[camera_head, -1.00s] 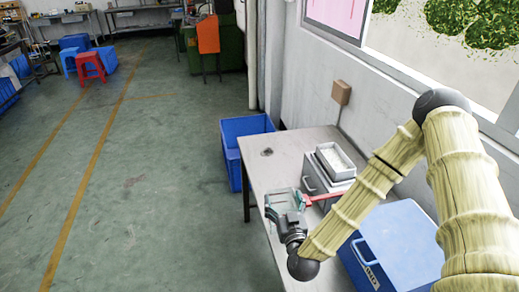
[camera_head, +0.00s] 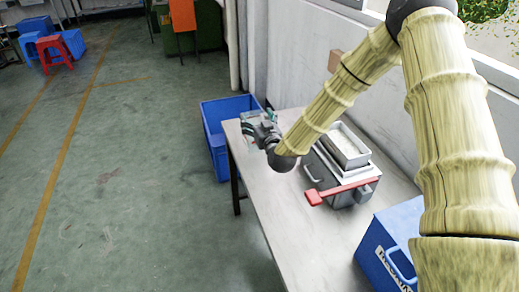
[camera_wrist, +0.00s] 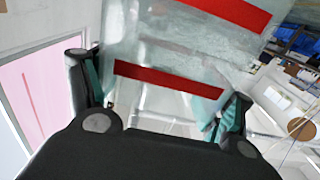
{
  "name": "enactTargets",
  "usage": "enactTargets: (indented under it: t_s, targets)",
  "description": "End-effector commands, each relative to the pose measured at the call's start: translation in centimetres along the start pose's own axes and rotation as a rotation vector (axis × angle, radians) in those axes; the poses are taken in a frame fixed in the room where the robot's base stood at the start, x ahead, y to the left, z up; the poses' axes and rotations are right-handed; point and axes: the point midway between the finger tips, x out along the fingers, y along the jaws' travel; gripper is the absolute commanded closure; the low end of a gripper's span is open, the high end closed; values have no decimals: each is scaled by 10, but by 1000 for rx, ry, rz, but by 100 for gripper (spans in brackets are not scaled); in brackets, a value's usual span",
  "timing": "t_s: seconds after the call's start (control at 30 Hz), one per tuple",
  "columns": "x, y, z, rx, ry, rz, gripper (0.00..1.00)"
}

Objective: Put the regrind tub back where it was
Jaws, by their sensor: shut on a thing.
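The fingers and wrist hide much of the tub there. I cannot tell whether it touches the table top.
The grey table (camera_head: 285,215) has a clear front left part. A grey machine with a red handle (camera_head: 340,190) and a tray (camera_head: 347,146) on top stands behind. A blue box (camera_head: 392,245) is at the near right. A blue bin (camera_head: 218,125) stands beyond the table's far end.

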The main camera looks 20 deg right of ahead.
Motion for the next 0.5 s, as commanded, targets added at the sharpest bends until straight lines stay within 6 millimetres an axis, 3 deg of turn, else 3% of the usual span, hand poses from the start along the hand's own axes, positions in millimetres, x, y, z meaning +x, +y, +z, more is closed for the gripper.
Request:
enactTargets:
  t_s: [0.2, 0.5]
  targets:
    - [42, 37, -20, 6, 7, 25, 69]
    - [62, 58, -39, 19, 4, 42, 69]
